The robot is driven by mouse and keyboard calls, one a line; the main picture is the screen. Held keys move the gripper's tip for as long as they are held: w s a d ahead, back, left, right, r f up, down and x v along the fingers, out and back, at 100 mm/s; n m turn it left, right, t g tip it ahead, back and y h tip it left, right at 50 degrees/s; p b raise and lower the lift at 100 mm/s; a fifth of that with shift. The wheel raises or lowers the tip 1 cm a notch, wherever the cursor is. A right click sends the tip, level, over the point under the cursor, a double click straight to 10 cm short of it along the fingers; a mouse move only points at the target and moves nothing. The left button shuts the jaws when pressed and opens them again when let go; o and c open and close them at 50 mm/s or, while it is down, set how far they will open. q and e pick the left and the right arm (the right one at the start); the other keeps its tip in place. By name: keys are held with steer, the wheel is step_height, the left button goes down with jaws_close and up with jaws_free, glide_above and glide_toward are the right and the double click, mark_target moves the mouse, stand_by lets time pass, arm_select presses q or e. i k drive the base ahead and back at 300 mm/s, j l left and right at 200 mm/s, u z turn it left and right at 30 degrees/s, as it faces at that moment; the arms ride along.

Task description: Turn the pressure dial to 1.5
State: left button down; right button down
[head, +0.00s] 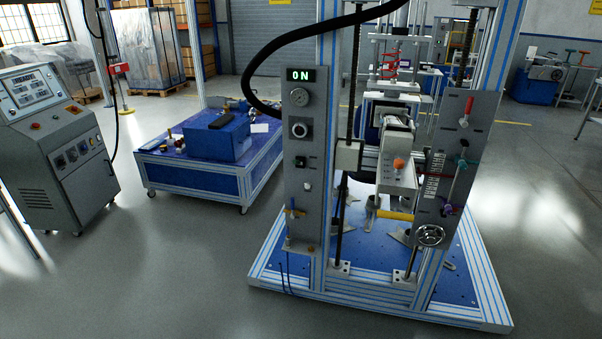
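A grey control panel (298,180) stands upright on the left post of the test rig. Neither of my grippers is in view.
A second panel (450,160) on the right post carries red, green and purple levers and a handwheel (430,235). A black hose (290,45) arches over the left panel. A blue cart (195,180) and grey console (65,150) stand left. Floor in front is clear.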

mark_target(299, 130)
steer(key=i+l, duration=0.25)
steer(key=i+l+u, duration=0.1)
steer(key=i+l, duration=0.15)
steer(key=l, duration=0.2)
steer(key=i+l, duration=0.2)
steer(key=l, duration=0.15)
steer(key=i+l, duration=0.25)
steer(key=l, duration=0.15)
steer(key=i+l+u, duration=0.1)
steer(key=l, duration=0.25)
steer(key=i+l, duration=0.55)
steer(key=l, duration=0.2)
steer(key=u, duration=0.05)
